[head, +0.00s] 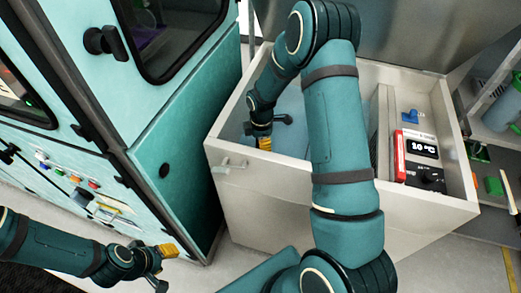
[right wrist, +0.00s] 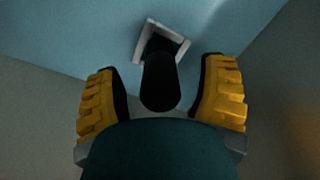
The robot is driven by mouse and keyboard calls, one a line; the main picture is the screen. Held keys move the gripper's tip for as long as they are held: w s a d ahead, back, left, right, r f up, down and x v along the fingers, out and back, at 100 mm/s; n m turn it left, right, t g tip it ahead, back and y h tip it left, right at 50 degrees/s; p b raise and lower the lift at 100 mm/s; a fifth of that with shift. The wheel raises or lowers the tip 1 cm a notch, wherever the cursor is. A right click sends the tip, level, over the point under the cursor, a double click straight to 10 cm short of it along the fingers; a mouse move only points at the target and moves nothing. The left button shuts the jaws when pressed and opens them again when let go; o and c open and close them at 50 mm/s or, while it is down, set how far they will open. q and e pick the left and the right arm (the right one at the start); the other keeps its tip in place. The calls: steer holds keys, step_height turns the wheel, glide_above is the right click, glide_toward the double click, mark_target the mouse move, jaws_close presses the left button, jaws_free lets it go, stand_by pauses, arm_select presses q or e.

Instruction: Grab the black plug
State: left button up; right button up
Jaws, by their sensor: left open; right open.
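The black plug (right wrist: 160,82) is a dark cylinder that rises from a grey square fitting (right wrist: 178,32) on the blue floor of the basin in the right wrist view. My right gripper (right wrist: 162,95) is open, with its yellow-padded fingers on either side of the plug. A gap shows between the plug and each finger. In the head view my right gripper (head: 263,140) reaches down inside the basin, and I cannot clearly make out the plug there. My left gripper (head: 163,267) is open and empty, low on the left, outside the basin.
The pale metal bath (head: 230,185) has a wall around the blue basin and a control panel with a display (head: 424,147) on its right. A teal cabinet (head: 180,130) stands close on the left. Shelves with green items (head: 494,184) stand at the right.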

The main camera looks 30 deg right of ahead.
steer(key=shift+f, duration=0.35)
jaws_close()
steer(key=shift+r, duration=0.1)
step_height(320, 180, up, 10)
steer(key=shift+f+p, duration=0.1)
steer(key=shift+p, duration=0.65)
